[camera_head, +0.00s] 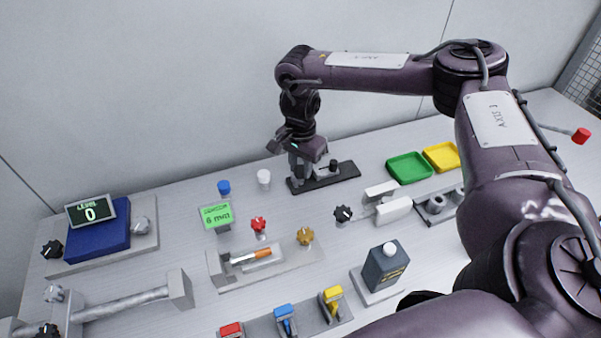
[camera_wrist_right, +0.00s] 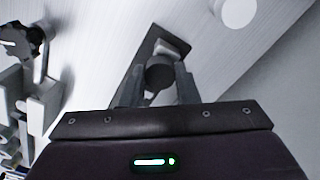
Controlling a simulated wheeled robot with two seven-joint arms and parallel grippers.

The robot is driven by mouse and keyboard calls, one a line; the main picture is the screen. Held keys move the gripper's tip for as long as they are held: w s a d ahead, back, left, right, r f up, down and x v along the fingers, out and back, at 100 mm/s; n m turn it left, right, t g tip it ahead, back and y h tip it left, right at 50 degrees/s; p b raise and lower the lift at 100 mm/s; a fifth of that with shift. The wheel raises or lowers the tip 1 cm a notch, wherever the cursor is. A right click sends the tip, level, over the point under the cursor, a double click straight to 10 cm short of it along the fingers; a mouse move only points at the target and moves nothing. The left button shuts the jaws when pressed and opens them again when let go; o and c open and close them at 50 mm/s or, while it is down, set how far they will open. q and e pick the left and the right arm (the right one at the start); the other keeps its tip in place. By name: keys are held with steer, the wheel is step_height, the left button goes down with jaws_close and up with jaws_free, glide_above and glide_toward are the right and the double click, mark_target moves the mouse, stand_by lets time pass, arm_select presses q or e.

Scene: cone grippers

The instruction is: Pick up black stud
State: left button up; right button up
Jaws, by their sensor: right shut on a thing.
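My right gripper (camera_head: 304,174) points down over a dark plate (camera_head: 349,172) at the back of the bench. In the right wrist view my right gripper (camera_wrist_right: 157,82) is shut on the black stud (camera_wrist_right: 159,72), a dark round piece between the two fingers. A small light block shows just beyond it on the dark plate. In the head view a small dark cap (camera_head: 333,164) shows just right of the fingers; I cannot tell whether it is the stud. I cannot tell whether the stud is clear of the plate. My left gripper is not in view.
A white knob (camera_head: 264,177) and a blue knob (camera_head: 224,187) stand left of the plate. A black knob (camera_head: 343,213) and white blocks (camera_head: 394,210) stand in front. Green (camera_head: 409,168) and yellow (camera_head: 442,156) trays lie to the right.

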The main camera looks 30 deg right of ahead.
mark_target(300, 169)
steer(key=shift+r, duration=0.5)
step_height(300, 169, up, 6)
steer(key=shift+r, duration=0.1)
step_height(300, 169, up, 13)
steer(key=p, duration=1.3)
steer(key=shift+p, duration=0.3)
